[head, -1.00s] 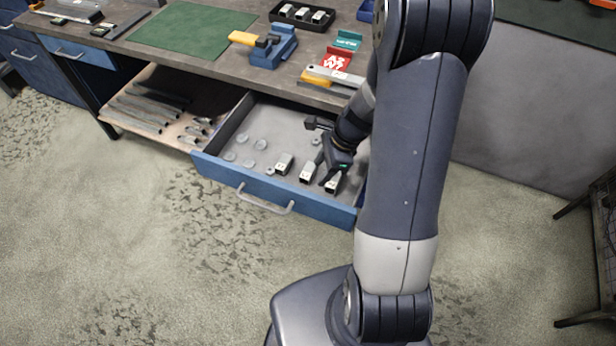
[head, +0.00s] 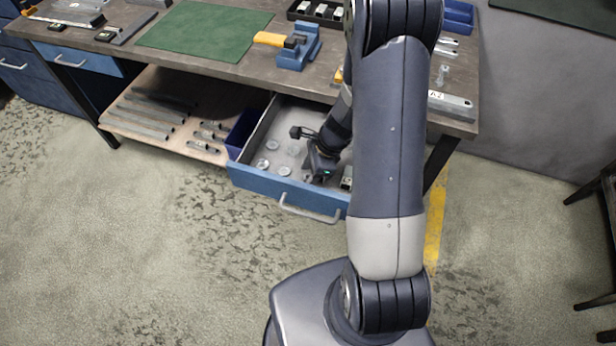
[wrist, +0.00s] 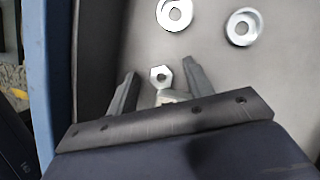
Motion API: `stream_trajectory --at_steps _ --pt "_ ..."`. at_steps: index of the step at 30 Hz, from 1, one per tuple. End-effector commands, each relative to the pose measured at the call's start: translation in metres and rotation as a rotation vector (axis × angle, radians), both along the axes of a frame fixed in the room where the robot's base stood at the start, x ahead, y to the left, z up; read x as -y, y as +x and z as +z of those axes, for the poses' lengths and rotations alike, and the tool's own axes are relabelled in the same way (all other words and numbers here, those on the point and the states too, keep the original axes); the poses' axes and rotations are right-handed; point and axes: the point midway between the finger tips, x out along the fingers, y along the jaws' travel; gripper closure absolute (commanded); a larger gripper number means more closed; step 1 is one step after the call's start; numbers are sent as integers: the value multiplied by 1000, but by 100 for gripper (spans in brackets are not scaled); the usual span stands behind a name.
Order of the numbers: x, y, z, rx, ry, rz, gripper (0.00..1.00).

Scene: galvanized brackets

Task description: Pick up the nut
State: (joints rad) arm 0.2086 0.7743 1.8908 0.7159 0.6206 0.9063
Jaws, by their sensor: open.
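The nut (wrist: 161,76) is a small shiny metal hexagon with a dark hole, lying on the grey drawer floor. In the wrist view it sits between the fingertips of my gripper (wrist: 159,70), apart from both. My gripper is open, one finger on each side. A pale metal piece (wrist: 172,97) shows just behind the nut, between the fingers and partly hidden by the gripper body. In the head view my gripper (head: 321,171) is down inside the drawer, and I cannot make out the nut there.
The open drawer has a blue front (head: 285,193). Flat washers (wrist: 242,27) lie beyond the nut, with several in the drawer's left part. A metal block (head: 346,178) stands right of my gripper. The workbench top (head: 215,66) overhangs the drawer's back.

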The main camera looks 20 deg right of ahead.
Motion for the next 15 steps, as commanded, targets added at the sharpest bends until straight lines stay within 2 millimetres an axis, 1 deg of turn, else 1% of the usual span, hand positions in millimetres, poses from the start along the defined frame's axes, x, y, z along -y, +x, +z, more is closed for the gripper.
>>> stream_trajectory --at_steps 3,15 --pt "0 0 0 0 0 0 52" --pt "0 0 1 0 0 -1 84"
